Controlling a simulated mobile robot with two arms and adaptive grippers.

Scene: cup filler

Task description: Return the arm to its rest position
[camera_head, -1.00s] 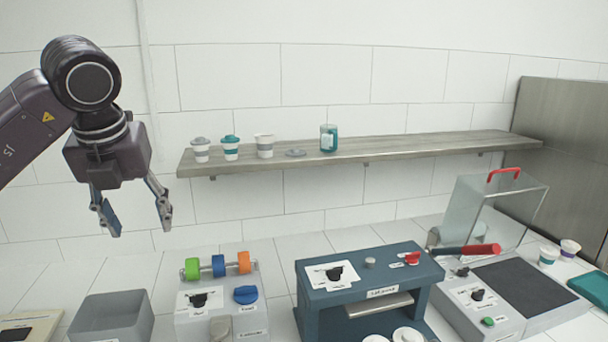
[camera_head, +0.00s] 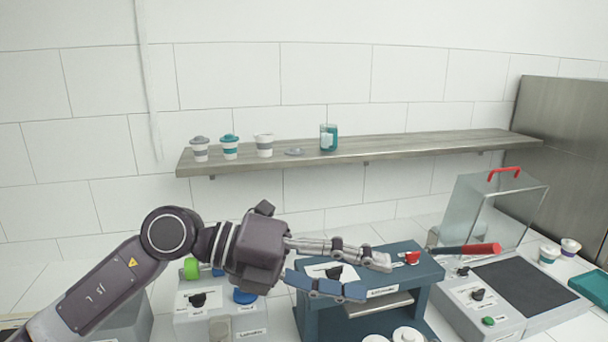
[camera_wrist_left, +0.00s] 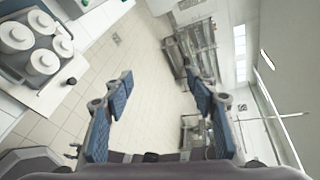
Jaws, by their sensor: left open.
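My left gripper (camera_head: 376,277) is open and empty in the head view. It points right, above the dark blue machine (camera_head: 400,254) at the middle of the counter. My left arm comes in from the lower left and covers part of the grey box and the machine beside it. In the left wrist view the two blue-padded fingers (camera_wrist_left: 161,83) stand wide apart with nothing between them. Beyond them are a tiled floor and a shelving rack (camera_wrist_left: 196,52). My right gripper is not in view.
A wall shelf (camera_head: 430,147) holds cups, a lid and a teal jar (camera_head: 328,138). A clear box with a red handle (camera_head: 503,172) stands at the right. White lidded round pieces (camera_head: 407,335) lie at the front. A grey box (camera_head: 137,325) is at lower left.

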